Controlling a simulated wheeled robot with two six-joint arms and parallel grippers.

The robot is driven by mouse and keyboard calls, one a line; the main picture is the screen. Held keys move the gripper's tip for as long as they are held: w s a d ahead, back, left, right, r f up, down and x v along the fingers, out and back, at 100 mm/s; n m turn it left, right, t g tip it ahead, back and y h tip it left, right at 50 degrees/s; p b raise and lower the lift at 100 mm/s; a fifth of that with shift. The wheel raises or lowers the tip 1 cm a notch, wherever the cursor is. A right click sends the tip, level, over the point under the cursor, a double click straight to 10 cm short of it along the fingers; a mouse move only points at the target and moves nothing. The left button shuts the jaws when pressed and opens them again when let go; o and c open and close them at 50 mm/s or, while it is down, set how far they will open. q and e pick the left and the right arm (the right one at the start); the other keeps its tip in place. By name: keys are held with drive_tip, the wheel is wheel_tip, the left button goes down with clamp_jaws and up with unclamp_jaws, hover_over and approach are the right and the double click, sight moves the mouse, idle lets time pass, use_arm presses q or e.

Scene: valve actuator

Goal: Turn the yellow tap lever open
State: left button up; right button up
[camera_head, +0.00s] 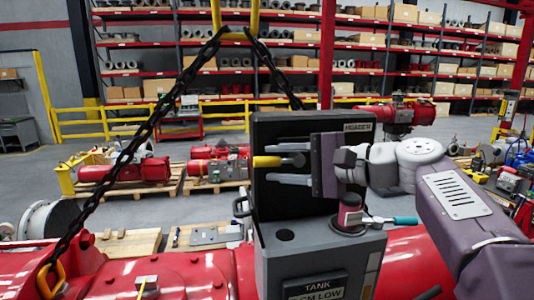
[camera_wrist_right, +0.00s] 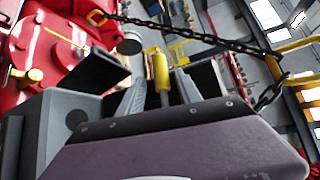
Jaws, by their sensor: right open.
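The yellow tap lever (camera_head: 267,161) lies roughly level in front of the dark upright panel of the grey control box (camera_head: 318,240). My right gripper (camera_head: 267,163) comes in from the right with its fingers open, one above the lever and one below it. In the right wrist view the yellow lever (camera_wrist_right: 161,72) and its grey stem stand between the two open fingers of my right gripper (camera_wrist_right: 160,90). A gap shows on both sides of the lever. My left gripper is not in view.
A red knob (camera_head: 349,211) and a turquoise-handled lever (camera_head: 404,220) sit on the box's top, below my right wrist. A dark chain (camera_head: 135,145) hangs at the left, above the red actuator body (camera_head: 180,275). Pallets and shelves stand farther back.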

sight(268, 164)
drive_tip(key=shift+w+a+p, duration=0.2)
drive_tip(key=shift+a, duration=0.45)
drive_tip(key=shift+w+a+p, duration=0.15)
drive_tip(key=shift+a+p, duration=0.05)
drive_tip(key=shift+a, duration=0.4)
drive_tip(key=shift+s+a, duration=0.3)
drive_tip(key=shift+w+d+f, duration=0.1)
drive_tip(key=shift+w+d, duration=0.05)
drive_tip(key=shift+c, duration=0.5)
drive_tip(key=shift+w, duration=0.15)
drive_tip(key=c, duration=0.5)
drive_tip(key=shift+w+d+f, duration=0.1)
clamp_jaws()
